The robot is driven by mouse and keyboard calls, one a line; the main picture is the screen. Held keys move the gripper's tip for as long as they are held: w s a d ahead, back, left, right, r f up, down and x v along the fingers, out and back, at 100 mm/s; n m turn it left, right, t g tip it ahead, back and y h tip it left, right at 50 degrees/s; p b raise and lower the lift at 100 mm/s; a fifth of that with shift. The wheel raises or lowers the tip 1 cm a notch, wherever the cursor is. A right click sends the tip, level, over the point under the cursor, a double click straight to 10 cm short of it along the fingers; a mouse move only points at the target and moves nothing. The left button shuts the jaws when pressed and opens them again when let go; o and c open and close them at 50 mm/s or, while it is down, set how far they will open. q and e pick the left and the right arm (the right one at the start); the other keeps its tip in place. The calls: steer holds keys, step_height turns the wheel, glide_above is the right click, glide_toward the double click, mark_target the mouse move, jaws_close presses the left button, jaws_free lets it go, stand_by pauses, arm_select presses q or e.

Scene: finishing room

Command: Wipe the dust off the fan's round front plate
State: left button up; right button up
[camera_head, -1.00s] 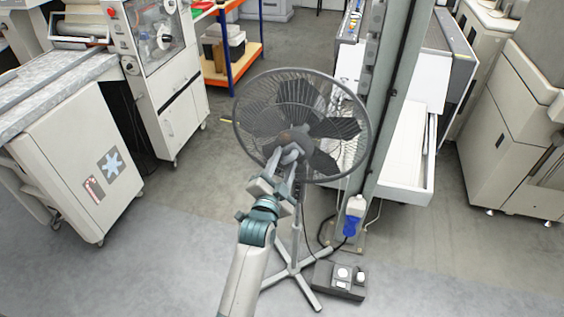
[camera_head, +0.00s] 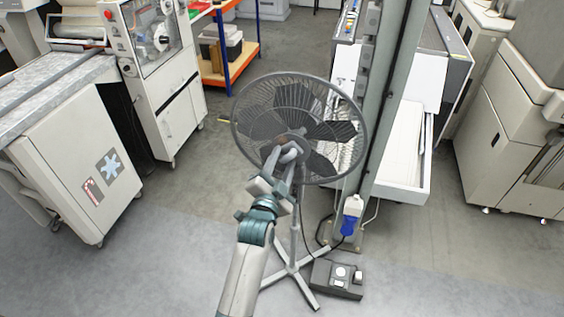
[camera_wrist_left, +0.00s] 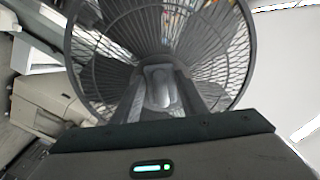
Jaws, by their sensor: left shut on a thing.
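The grey pedestal fan (camera_head: 335,153) stands upright on the floor in the middle of the head view. Its round front plate (camera_head: 299,141) is at the centre of the wire cage, partly covered by my gripper, with a brownish patch at its left. My left gripper (camera_head: 284,160) is shut on a small grey rounded thing (camera_head: 291,154), perhaps a wiping pad, in front of the plate's lower part. Whether it touches the plate I cannot tell. In the left wrist view the grey thing (camera_wrist_left: 160,88) sits between the fingers and hides the plate. My right gripper is out of view.
A metal post (camera_head: 385,130) stands close right of the fan, with a blue and white plug (camera_head: 351,215) on it. A dark control box (camera_head: 337,278) lies by the fan's foot. A white cabinet (camera_head: 75,165) stands left, with open floor between.

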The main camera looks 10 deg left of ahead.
arm_select(q)
steer(key=d, duration=0.3)
steer(key=shift+s+r+n, duration=0.15)
steer(key=shift+s+n, duration=0.1)
steer(key=shift+n, duration=0.15)
steer(key=shift+a+p, duration=0.55)
steer(key=shift+a, duration=0.7)
steer(key=shift+w+a, duration=0.1)
steer(key=shift+a, duration=0.65)
steer(key=shift+a, duration=0.15)
steer(key=shift+w+a+p, duration=0.2)
steer(key=shift+a+p, duration=0.35)
steer(key=shift+a, duration=1.15)
steer(key=shift+w+r+p, duration=0.1)
steer(key=shift+r+p, duration=0.3)
steer(key=shift+r, duration=0.6)
